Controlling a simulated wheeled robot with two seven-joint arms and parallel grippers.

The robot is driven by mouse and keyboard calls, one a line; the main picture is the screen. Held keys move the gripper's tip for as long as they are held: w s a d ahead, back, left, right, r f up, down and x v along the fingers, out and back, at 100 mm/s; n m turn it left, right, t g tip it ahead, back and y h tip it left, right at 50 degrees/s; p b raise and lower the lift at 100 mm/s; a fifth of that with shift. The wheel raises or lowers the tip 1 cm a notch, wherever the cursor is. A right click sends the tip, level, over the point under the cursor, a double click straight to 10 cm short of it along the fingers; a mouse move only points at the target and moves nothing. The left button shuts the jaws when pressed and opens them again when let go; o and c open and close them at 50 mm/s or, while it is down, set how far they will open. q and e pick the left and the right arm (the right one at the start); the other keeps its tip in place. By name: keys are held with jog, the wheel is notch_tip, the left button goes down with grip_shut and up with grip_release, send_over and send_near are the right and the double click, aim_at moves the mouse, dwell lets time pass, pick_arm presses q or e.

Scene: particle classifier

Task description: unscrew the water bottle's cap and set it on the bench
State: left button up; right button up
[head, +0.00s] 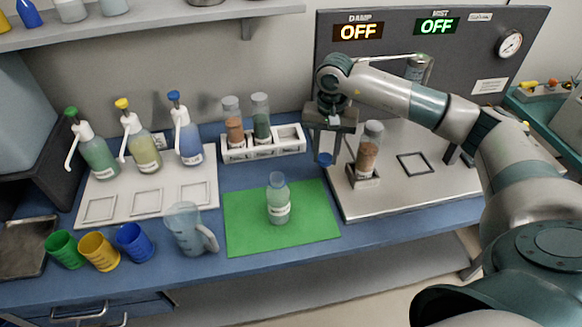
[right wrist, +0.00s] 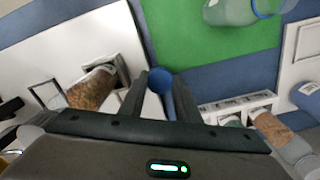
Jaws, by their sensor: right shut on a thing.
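The water bottle (head: 278,203) stands upright on the green mat (head: 240,236), clear with a white label. Its open-looking neck shows no blue cap on top; part of the bottle also shows in the right wrist view (right wrist: 232,12). My right gripper (head: 327,157) is right of and behind the bottle, above the blue bench (head: 233,184) by the mat's far right corner. It is shut on a small round blue cap (head: 325,160), which shows between the fingertips in the right wrist view (right wrist: 160,80). My left gripper is out of view.
A jar of brown grains (head: 368,152) stands in a holder on the metal plate (head: 440,180), close right of my gripper. A white rack (head: 240,154) with two jars is behind. A clear jug (head: 186,232) stands left of the mat. Blue bench shows between mat and rack.

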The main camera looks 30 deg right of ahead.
jog(key=p, duration=0.4)
send_over(291, 170)
jog(key=s, duration=0.1)
notch_tip(291, 170, down, 6)
jog(key=shift+d+f, duration=0.1)
jog(key=shift+d, duration=0.05)
jog(key=shift+w+f, duration=0.3)
jog(key=shift+w, duration=0.05)
jog(key=f, duration=0.1)
jog(key=f+p, duration=0.2)
jog(key=shift+a, duration=0.25)
jog(key=shift+d+f+p, duration=0.1)
jog(key=shift+f+p, duration=0.25)
jog(key=shift+f, duration=0.2)
